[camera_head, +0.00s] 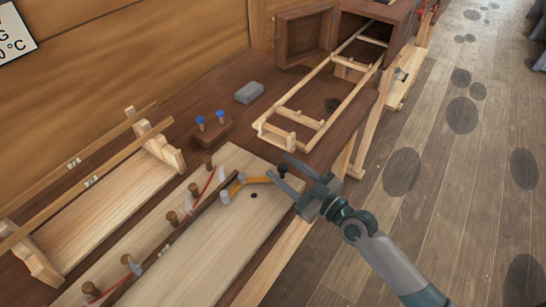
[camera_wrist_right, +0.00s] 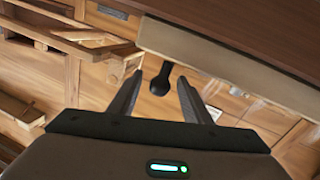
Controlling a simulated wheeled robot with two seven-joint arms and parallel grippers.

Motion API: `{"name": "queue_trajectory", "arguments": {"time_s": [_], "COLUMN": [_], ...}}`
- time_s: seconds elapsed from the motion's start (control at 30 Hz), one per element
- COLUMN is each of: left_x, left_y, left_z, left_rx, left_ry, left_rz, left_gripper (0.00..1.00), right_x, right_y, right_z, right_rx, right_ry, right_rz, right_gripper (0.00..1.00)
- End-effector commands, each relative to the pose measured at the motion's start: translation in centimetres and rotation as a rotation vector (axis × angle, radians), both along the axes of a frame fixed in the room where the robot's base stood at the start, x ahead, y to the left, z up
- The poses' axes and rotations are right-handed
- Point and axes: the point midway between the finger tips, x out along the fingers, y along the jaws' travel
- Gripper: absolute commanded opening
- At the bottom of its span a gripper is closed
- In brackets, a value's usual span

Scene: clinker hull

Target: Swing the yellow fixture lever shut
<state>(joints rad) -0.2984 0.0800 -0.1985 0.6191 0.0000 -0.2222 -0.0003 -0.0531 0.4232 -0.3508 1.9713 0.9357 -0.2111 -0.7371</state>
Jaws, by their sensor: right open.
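The yellow fixture lever (camera_head: 254,180) is mounted on the pale board (camera_head: 222,240) and reaches right from a grey block (camera_head: 225,197). Its dark round knob (camera_head: 282,169) is at the far end. My right gripper (camera_head: 277,166) is open, with its fingertips on either side of the knob in the head view. In the right wrist view the black knob (camera_wrist_right: 161,80) shows between the two spread fingers (camera_wrist_right: 158,88), with a gap on each side. Whether a finger touches it I cannot tell. My left gripper is out of view.
A dark strip (camera_head: 180,222) runs along the board beside several wooden pegs (camera_head: 172,218). Two blue-topped pins (camera_head: 220,117) and a grey block (camera_head: 249,92) stand behind. A wooden ladder-like frame (camera_head: 325,95) lies at upper right. The floor to the right (camera_head: 440,170) is clear.

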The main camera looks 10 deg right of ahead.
Motion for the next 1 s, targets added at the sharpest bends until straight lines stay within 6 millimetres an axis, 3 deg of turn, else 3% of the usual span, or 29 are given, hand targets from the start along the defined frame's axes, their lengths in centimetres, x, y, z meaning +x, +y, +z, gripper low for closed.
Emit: {"name": "queue_trajectory", "arguments": {"time_s": [0.3,0.73,0.9,1.0], "left_x": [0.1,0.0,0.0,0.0], "left_y": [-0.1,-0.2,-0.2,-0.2], "left_z": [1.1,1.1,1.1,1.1], "left_rx": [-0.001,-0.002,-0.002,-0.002], "left_ry": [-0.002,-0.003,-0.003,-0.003], "left_rz": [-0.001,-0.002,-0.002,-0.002], "left_gripper": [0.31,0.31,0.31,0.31], "right_x": [3.3,3.7,3.7,3.7], "right_y": [2.2,2.5,2.5,2.5], "right_z": [0.1,0.0,0.0,0.0], "right_rx": [0.001,0.000,0.000,0.000], "right_ry": [0.001,0.000,0.000,0.000], "right_rz": [0.000,0.001,0.001,0.001], "right_gripper": [0.44,0.44,0.04,0.00]}}
